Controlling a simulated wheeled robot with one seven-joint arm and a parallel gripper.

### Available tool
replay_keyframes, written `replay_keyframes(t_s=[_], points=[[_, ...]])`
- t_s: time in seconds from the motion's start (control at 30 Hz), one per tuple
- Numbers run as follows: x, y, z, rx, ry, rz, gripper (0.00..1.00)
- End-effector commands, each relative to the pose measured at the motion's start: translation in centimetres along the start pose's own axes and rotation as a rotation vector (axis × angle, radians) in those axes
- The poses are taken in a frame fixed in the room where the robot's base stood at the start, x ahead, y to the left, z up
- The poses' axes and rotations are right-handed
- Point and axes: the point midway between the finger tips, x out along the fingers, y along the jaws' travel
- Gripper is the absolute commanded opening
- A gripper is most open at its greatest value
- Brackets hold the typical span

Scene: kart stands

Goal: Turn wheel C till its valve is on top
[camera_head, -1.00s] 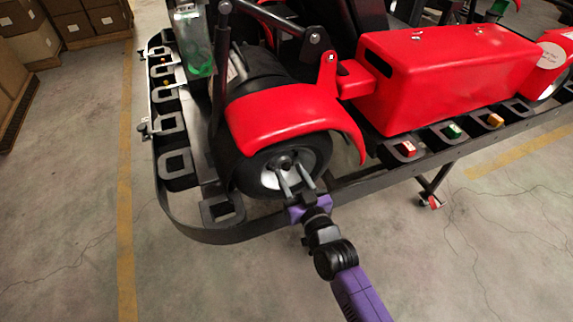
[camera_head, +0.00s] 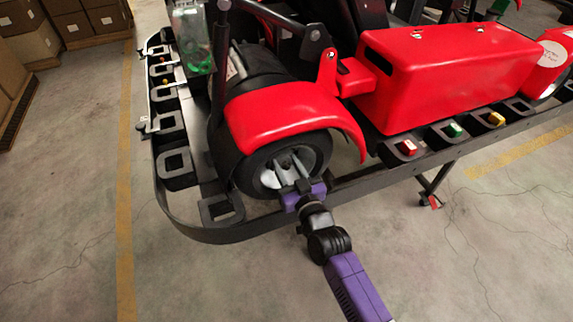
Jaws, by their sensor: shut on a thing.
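A kart wheel with a black tyre and pale rim (camera_head: 267,179) sits under the red fender (camera_head: 285,115) at the kart's near left corner. No letter shows on it, so I cannot confirm that it is wheel C. My gripper (camera_head: 287,166) reaches in from the lower right, with its purple body just outside the wheel. Its fingers reach the middle of the wheel face and are shut on a part of it at the hub. The fingers hide the exact part held. I cannot make out the valve.
A dark bumper rail (camera_head: 225,234) curves below and around the wheel. Square holders line it; a red (camera_head: 407,147), a green (camera_head: 453,130) and a yellow piece (camera_head: 496,119) sit at right. Cardboard boxes (camera_head: 85,18) stand at the far left. The floor in front is clear.

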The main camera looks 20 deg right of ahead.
Motion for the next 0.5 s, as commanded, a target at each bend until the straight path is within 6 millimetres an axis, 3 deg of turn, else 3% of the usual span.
replay_keyframes(t_s=[0.33, 0.5], points=[[-0.02, -0.02, 0.07, 0.242, -0.001, 0.001, 0.00], [-0.02, -0.03, 0.06, 0.278, -0.001, 0.001, 0.00]])
